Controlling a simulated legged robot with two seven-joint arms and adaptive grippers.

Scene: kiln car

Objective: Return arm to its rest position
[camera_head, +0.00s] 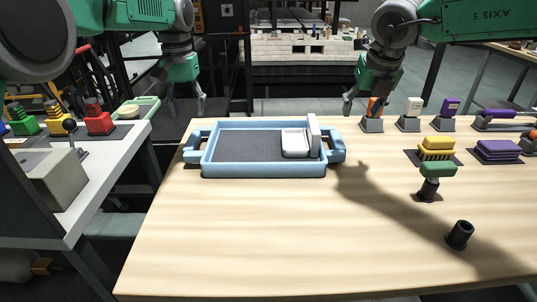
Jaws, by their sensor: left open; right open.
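My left gripper (187,106) hangs down behind the far left corner of the wooden table (250,240), with its fingers apart and nothing between them. My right gripper (363,104) points down near the table's far edge, to the right of a blue tray. It is open, and I see nothing held in it. An orange-topped item (373,121) on a grey stand shows just behind or beside its fingers; I cannot tell whether they touch. The upper arm links are cut off by the picture's top edge.
The blue tray (210,170) holds a white L-shaped piece (295,144). Stands with white (412,107) and purple (450,107) tops, a yellow brush (437,145), purple blocks (497,150), a green-topped tool (437,170) and a black cup (459,234) stand right. The table's front left is clear.

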